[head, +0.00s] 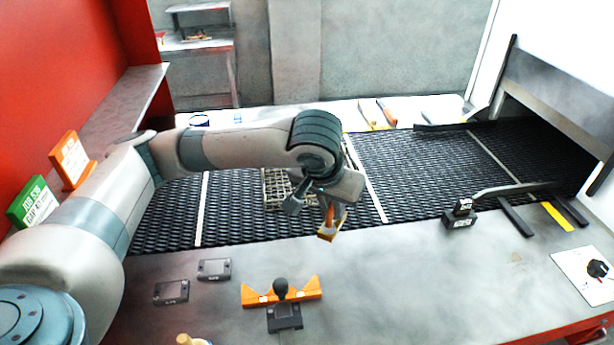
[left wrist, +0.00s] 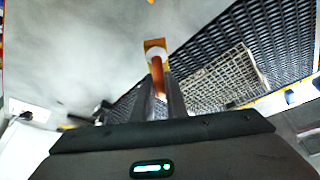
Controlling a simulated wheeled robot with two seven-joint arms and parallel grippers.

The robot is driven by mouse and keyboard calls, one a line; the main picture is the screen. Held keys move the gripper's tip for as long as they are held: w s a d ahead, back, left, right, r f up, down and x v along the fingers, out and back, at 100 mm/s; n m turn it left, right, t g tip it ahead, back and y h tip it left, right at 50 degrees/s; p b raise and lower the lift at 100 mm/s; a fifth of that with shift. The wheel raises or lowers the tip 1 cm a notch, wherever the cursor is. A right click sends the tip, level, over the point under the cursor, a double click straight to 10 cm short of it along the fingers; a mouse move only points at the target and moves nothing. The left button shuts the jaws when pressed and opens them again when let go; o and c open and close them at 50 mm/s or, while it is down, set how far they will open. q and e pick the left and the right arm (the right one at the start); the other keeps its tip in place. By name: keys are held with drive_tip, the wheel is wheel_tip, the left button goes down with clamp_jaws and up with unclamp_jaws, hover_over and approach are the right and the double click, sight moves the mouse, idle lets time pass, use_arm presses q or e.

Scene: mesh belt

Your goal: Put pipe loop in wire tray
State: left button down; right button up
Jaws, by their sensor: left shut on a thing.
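My left gripper (head: 327,203) is shut on a copper-coloured piece with a yellow-orange end, the pipe loop (head: 331,223). In the left wrist view the pipe loop (left wrist: 157,72) sticks out beyond the fingers (left wrist: 160,98); its full shape does not show. The gripper holds it above the near edge of the belt, just right of the wire tray. The wire tray (head: 272,192) is a beige wire grid lying on the black mesh belt, partly hidden by my left arm. It also shows in the left wrist view (left wrist: 222,82), right of the pipe loop. My right gripper is not in view.
The mesh belt (head: 410,170) runs across behind the grey worktop (head: 400,275). An orange bracket with a black knob (head: 282,292), two small dark devices (head: 171,291) and a black block (head: 460,215) stand on the worktop. Its middle right is clear.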

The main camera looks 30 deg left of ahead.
use_arm(q)
drive_tip(key=shift+w+a+r, duration=0.15)
drive_tip(key=shift+w+a, duration=0.05)
drive_tip(key=shift+w, duration=0.05)
drive_tip(key=shift+w+a+r+m+h+p, duration=0.1)
drive_tip(key=shift+w+a+m+h+p, duration=0.25)
drive_tip(key=shift+m+p, duration=0.35)
drive_tip(key=w+a+m+h+p, duration=0.1)
drive_tip(key=w+a+m+p, duration=0.3)
drive_tip(key=a, duration=0.4)
drive_tip(key=w+a+m+g+h+p, duration=0.1)
drive_tip(key=w+a+m+h+p, duration=0.1)
drive_tip(key=a+m+p, duration=0.3)
drive_tip(key=w+a, duration=0.1)
drive_tip(key=a, duration=0.2)
drive_tip(key=shift+w+g, duration=0.3)
drive_tip(key=shift+w, duration=0.05)
drive_tip(key=w+d+f+b, duration=0.1)
drive_tip(key=w+f+b, duration=0.4)
drive_tip(key=w, duration=0.6)
wheel_tip(320, 180, down, 2)
drive_tip(key=shift+w, duration=0.3)
